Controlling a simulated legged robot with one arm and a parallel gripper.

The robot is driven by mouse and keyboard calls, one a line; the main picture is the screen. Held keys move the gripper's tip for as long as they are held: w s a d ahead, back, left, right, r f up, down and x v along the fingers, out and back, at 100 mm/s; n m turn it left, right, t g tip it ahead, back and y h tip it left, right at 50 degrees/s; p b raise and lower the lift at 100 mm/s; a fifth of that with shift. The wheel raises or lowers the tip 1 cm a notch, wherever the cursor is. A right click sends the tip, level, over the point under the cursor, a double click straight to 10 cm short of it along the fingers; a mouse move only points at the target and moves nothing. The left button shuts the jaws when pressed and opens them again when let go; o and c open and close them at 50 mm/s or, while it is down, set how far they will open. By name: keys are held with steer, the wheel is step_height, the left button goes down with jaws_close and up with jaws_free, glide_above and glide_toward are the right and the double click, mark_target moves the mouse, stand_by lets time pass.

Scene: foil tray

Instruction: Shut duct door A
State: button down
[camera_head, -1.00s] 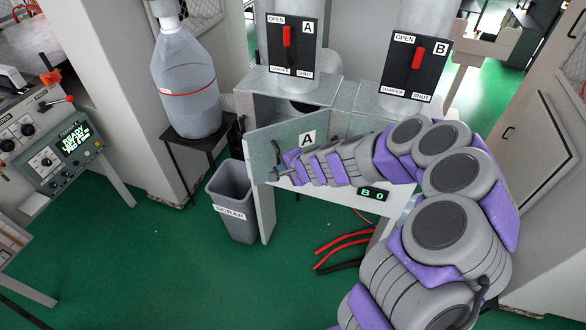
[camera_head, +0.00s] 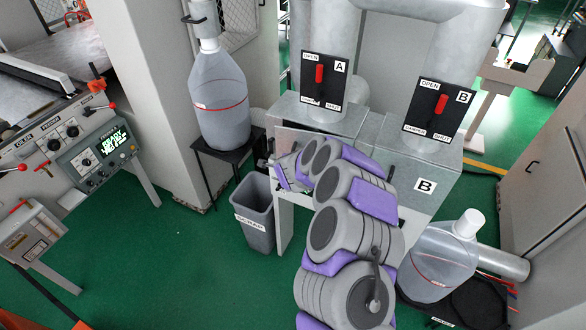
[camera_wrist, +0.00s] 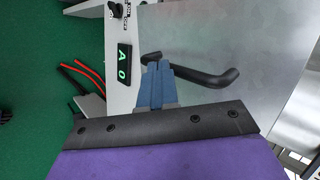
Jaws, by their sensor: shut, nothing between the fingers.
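Duct door A is a grey metal panel (camera_wrist: 250,50) that fills much of the wrist view, with a black bar handle (camera_wrist: 215,78). In the head view it is mostly hidden behind my arm, and I cannot tell whether it is fully closed. My gripper (camera_wrist: 157,70) is shut and empty, its blue fingertips close in front of the panel beside the handle; I cannot tell whether they touch. In the head view the wrist end of my arm is at the left front of the duct box, with the fingertips unclear. A small display (camera_wrist: 124,64) reads "A 0".
Damper plates A (camera_head: 325,82) and B (camera_head: 437,112) with red levers stand above the box. Door B (camera_head: 418,195) is to the right. A scrap bin (camera_head: 255,215) and a large bottle (camera_head: 220,100) on a stand are left; another bottle (camera_head: 435,265) is right. Green floor is open at front left.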

steer(key=shift+w+d+r+p, duration=0.1)
steer(key=shift+w+d+p, duration=0.1)
steer(key=shift+w+p, duration=1.2)
steer(key=shift+w, duration=0.35)
steer(key=shift+w+r, duration=0.15)
steer(key=shift+w, duration=0.05)
